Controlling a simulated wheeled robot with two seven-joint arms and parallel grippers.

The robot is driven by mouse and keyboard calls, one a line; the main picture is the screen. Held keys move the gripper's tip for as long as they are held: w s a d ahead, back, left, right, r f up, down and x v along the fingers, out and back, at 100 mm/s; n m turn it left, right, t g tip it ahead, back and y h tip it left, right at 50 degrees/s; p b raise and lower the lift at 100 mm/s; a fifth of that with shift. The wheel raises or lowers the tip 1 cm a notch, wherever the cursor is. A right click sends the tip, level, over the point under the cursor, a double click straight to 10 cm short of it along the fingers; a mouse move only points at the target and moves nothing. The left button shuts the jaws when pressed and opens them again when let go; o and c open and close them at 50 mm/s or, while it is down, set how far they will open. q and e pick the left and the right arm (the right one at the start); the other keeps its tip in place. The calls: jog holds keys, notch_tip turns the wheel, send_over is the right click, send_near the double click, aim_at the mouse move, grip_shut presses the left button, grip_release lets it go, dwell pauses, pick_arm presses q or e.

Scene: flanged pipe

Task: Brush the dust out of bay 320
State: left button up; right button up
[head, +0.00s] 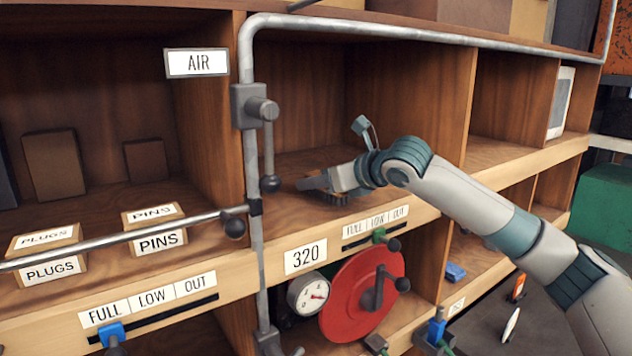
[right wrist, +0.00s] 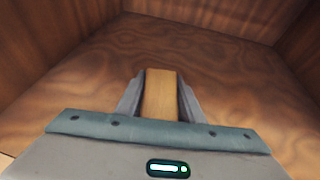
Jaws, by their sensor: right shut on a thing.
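Bay 320 (head: 312,163) is an open wooden compartment above the white 320 label (head: 305,257). My right gripper (head: 330,182) reaches into it from the right, low over its floor near the front. It is shut on a brush, whose wooden block (right wrist: 160,95) shows between the two fingers in the right wrist view. Dark bristles (head: 338,199) show under the gripper in the head view, at the floor; I cannot tell how firmly they touch. The bay floor (right wrist: 235,85) looks mottled brown, and I cannot tell dust from wood grain. My left gripper is not in view.
A grey pipe (head: 254,180) with a hanging lever (head: 268,155) runs down the bay's left edge and along its top. Below are a red disc with a crank (head: 345,300) and a gauge (head: 308,293). PINS and PLUGS boxes (head: 47,272) stand in the left bay.

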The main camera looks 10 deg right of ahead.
aim_at(289, 200)
jog(key=shift+a+f, duration=0.1)
jog(key=shift+f, duration=0.05)
jog(key=shift+s+a, duration=0.2)
jog(key=shift+a, duration=0.3)
jog(key=shift+s+a, duration=0.15)
jog(key=shift+a, duration=0.35)
jog(key=shift+s+a, duration=0.2)
jog(key=shift+a, duration=0.35)
jog(key=shift+s+a, duration=0.2)
jog(key=shift+a, duration=0.35)
jog(key=shift+a, duration=0.1)
jog(key=shift+s+a, duration=0.2)
jog(key=shift+a, duration=0.3)
jog(key=shift+s+a, duration=0.2)
jog(key=shift+a, duration=0.3)
jog(key=shift+s+a, duration=0.2)
jog(key=shift+a, duration=0.35)
jog(key=shift+s+a, duration=0.2)
jog(key=shift+a, duration=0.35)
jog(key=shift+d, duration=0.15)
